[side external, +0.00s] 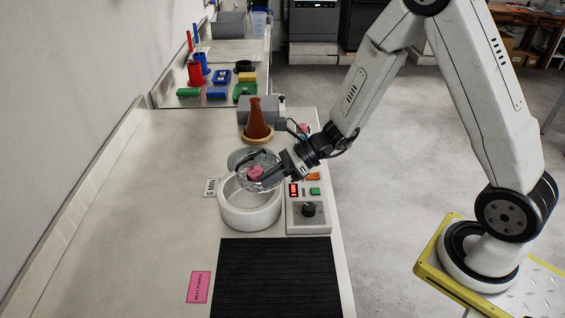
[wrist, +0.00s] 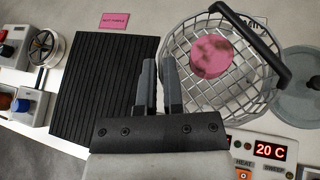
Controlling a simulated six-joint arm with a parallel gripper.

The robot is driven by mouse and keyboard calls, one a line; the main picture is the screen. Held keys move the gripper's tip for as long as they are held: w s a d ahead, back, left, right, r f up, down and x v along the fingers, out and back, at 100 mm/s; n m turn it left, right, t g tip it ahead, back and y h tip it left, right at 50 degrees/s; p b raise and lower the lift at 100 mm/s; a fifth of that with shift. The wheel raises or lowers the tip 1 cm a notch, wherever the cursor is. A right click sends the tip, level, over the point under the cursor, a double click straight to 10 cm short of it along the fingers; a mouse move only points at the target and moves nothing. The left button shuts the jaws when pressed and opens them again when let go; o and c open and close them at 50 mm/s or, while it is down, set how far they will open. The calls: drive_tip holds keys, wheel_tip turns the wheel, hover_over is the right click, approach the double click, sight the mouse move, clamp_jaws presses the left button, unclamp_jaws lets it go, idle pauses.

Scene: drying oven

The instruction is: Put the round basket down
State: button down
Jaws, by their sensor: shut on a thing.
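The round wire basket (side external: 243,174) holds a pink, dark-blotched piece (side external: 256,173). In the wrist view the basket (wrist: 238,82) is right of my fingers, with its black handle (wrist: 262,42) across its upper right and the pink piece (wrist: 211,56) inside. My gripper (side external: 277,174) is shut on the basket's near side; in the wrist view the fingers (wrist: 160,88) meet its left edge. The exact grip point is hard to see. In the side view the basket is held at the open white round vessel (side external: 250,213), overlapping its back rim; its height above it is unclear.
A black ribbed mat (side external: 278,278) lies in front of the vessel, clear, also in the wrist view (wrist: 100,90). A control box (side external: 308,214) stands right. A grey lid (wrist: 303,92) is beside the basket. A brown flask (side external: 257,120) and several coloured items stand behind.

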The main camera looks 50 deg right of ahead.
sight(272, 187)
drive_tip(key=shift+f, duration=1.3)
drive_tip(key=shift+f, duration=0.5)
drive_tip(key=c, duration=0.7)
unclamp_jaws()
drive_tip(key=shift+c, duration=0.2)
drive_tip(key=shift+r, duration=0.2)
drive_tip(key=shift+r, duration=0.2)
drive_tip(key=shift+s+d+r, duration=0.1)
drive_tip(key=shift+d+r, duration=0.1)
drive_tip(key=v, duration=1.1)
drive_tip(key=shift+s+d+r, duration=0.15)
